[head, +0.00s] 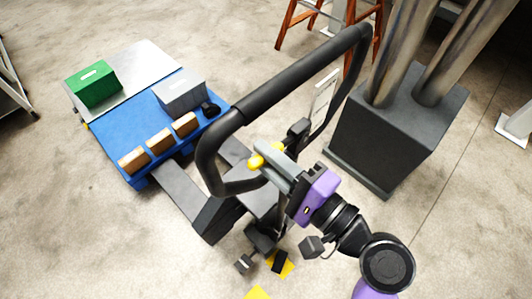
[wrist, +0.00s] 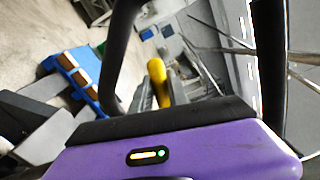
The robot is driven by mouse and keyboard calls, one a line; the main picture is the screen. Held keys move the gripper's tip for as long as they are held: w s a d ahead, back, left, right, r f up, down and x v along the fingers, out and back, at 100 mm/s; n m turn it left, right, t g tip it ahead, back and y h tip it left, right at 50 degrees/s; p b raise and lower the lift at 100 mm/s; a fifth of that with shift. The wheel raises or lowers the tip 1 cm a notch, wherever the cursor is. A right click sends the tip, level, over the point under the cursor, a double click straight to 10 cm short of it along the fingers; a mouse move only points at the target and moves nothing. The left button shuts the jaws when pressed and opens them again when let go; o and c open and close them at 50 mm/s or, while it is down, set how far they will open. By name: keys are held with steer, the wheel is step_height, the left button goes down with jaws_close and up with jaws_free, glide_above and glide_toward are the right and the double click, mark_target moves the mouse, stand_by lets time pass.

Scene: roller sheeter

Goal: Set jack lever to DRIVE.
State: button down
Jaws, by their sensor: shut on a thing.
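The pallet jack's black loop handle (head: 290,85) rises in the middle of the head view. The yellow jack lever (head: 256,162) sits inside the loop, and yellow shows on both sides of my gripper's fingers. It also shows in the wrist view (wrist: 158,80), running away from the camera. My gripper (head: 266,154), with its purple body, reaches in from the lower right and is shut on the lever. The fingers hide the lever's middle. Its setting cannot be read from these frames.
A dark plinth with metal columns (head: 395,135) stands close right of the handle. A white placard (head: 324,95) is on the handle. Open floor lies at lower left.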

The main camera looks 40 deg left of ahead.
steer(key=c, duration=1.6)
jaws_free()
steer(key=shift+o, duration=0.2)
steer(key=shift+d, duration=0.1)
steer(key=d+b, duration=0.1)
steer(key=d, duration=0.6)
steer(key=shift+s+d, duration=0.3)
steer(key=shift+d, duration=0.05)
